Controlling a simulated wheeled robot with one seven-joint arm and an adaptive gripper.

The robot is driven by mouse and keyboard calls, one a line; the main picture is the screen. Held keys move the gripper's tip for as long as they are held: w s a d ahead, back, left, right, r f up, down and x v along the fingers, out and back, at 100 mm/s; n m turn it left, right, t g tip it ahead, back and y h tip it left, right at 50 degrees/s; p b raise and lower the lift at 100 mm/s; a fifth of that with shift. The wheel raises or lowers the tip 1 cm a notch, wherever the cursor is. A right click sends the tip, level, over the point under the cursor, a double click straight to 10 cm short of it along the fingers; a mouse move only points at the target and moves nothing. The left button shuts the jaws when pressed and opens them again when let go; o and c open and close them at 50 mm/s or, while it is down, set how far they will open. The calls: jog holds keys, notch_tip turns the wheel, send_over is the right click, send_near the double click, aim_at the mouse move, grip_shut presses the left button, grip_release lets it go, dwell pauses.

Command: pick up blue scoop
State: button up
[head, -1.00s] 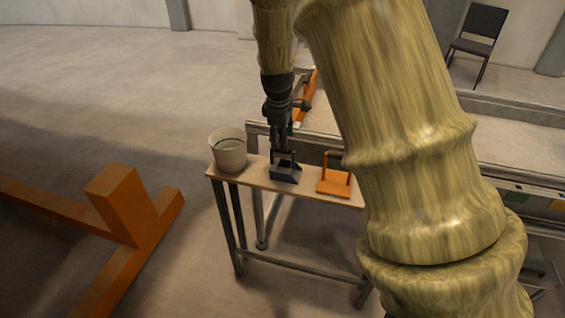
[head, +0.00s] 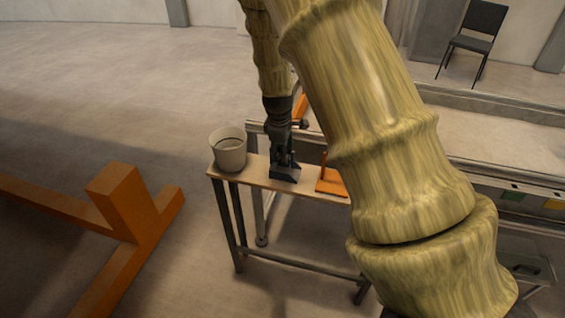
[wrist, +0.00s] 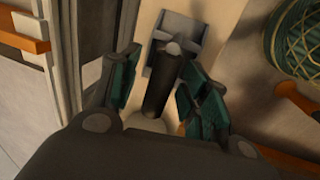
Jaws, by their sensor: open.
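The blue scoop (head: 285,173) sits on a narrow wooden shelf (head: 257,181), dark blue-grey, in the head view. In the wrist view its pan (wrist: 176,32) lies at the top, and its dark handle (wrist: 158,88) extends toward my gripper. My gripper (head: 283,152) is over the scoop and hides part of it in the head view. In the wrist view my gripper (wrist: 160,80) is open, with one teal-padded finger on each side of the handle. I cannot tell whether either pad touches it.
A pale bucket (head: 229,149) stands left of the scoop on the shelf. An orange scoop (head: 331,183) is to the right, partly behind my arm. A metal rail runs behind the shelf. In the wrist view, green cord (wrist: 297,38) lies at the upper right.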

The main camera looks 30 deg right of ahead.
jog(key=shift+c, duration=0.5)
grip_shut()
jog(key=shift+r, duration=0.1)
jog(key=shift+w+r, duration=0.1)
jog(key=shift+r, duration=0.35)
notch_tip(320, 180, up, 2)
jog(key=shift+r+b, duration=0.25)
jog(key=shift+b, duration=0.45)
jog(key=s+a+r+b, duration=0.1)
jog(key=s+a+b, duration=0.1)
jog(key=s, duration=1.4)
jog(key=shift+a+r+b, duration=0.2)
jog(key=shift+a+b, duration=0.2)
jog(key=shift+b, duration=0.15)
